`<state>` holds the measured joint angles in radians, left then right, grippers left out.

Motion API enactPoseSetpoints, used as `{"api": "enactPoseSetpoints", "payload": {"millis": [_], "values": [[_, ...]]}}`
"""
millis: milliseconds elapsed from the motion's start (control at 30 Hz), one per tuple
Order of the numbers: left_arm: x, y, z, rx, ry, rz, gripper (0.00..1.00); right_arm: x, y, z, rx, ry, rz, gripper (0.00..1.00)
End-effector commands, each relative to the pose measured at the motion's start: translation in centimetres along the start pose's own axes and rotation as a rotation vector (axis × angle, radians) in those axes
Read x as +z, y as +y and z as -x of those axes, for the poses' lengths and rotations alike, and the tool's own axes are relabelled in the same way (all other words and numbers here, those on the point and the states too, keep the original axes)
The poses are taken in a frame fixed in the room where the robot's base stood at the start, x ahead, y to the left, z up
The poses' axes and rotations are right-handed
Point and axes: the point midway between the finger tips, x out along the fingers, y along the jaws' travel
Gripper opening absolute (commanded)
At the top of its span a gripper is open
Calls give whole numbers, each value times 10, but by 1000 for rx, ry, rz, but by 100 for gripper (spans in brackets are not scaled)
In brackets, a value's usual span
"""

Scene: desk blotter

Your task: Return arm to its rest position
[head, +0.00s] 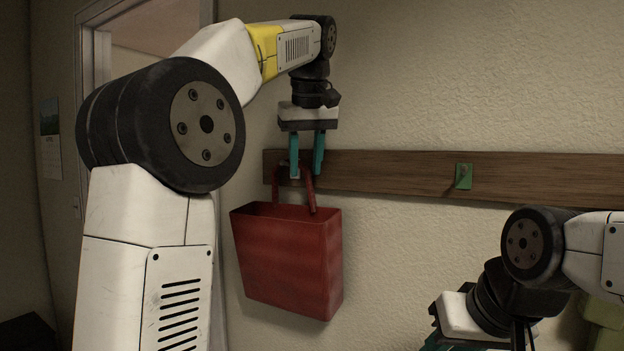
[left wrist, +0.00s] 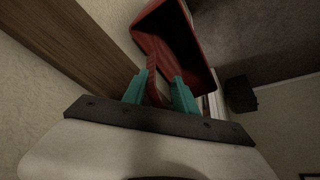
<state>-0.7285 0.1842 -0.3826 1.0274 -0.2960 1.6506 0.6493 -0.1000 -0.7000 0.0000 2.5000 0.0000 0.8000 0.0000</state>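My left gripper (head: 307,156) points down in front of the left end of the wall rail. Its two teal fingers are parted, with the handle of a red bag (head: 287,262) between them. In the left wrist view, the fingers (left wrist: 159,92) stand on either side of the red strap (left wrist: 154,75), with a gap showing. The bag hangs upright against the wall below the rail, its top open. The hook behind the handle is mostly hidden by the fingers. My right gripper (head: 440,343) is at the bottom right, mostly cut off by the frame edge.
A wooden rail (head: 400,176) runs along the wall, with an empty green hook (head: 463,177) to the right of the bag. A door frame (head: 95,60) stands at the left. The wall between the bag and my right arm is clear.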

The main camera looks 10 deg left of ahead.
Motion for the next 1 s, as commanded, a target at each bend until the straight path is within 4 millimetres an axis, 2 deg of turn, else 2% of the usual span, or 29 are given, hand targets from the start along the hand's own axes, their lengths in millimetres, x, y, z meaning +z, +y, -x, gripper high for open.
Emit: {"api": "enactPoseSetpoints", "payload": {"millis": [100,267,367,533,667,767,1000], "values": [[-1,1,17,0,2,1,34,0,0,0,0,0,0,31],[0,-2,28,1,-2,0,34,0,0,0,0,0,0,31],[1,-13,24,18,-12,-18,34,0,0,0,0,0,0,31],[18,-52,-5,95,-40,-92,34,0,0,0,0,0,0,31],[51,-81,-32,174,-40,-164,34,0,0,0,0,0,0,31],[85,-98,-52,226,-25,-215,34,0,0,0,0,0,0,31],[183,-128,-106,302,41,-315,34,0,0,0,0,0,0,31]]}}
